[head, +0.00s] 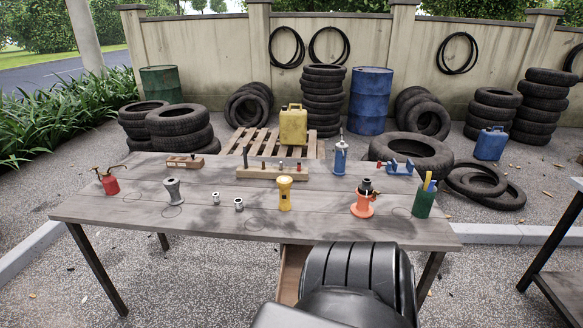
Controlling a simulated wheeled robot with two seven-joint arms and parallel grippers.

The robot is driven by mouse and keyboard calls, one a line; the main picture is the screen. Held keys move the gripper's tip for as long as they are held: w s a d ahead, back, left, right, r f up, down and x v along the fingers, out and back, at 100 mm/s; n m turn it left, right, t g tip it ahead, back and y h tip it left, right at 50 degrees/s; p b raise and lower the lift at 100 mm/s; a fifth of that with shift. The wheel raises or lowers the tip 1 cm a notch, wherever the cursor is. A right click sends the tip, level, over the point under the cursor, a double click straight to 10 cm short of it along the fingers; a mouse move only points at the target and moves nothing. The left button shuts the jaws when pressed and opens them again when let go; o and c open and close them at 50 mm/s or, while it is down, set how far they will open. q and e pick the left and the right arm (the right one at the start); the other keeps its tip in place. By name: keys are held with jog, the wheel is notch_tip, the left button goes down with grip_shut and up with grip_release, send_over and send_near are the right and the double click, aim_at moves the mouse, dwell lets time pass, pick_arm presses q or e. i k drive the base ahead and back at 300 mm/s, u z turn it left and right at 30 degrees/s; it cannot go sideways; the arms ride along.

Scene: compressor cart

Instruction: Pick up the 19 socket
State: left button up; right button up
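Two small silver metal sockets stand on the wooden table in the head view. One socket (216,198) is a little left of the other socket (239,204), which is nearer the table's front edge. They are apart from each other, with nothing on top of them. Any size marking is too small to read, so I cannot tell which is the 19. Neither of my grippers is in view.
On the table (130,208), a grey stand (173,191) is left of the sockets and a yellow flashlight (285,193) right. Behind are a wooden rack (270,173) and a blue bottle (340,158). An orange jack (363,203) and green pen cup (424,203) stand at right.

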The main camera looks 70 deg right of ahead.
aim_at(216, 196)
jog(key=z, duration=2.6)
jog(key=i, duration=0.45)
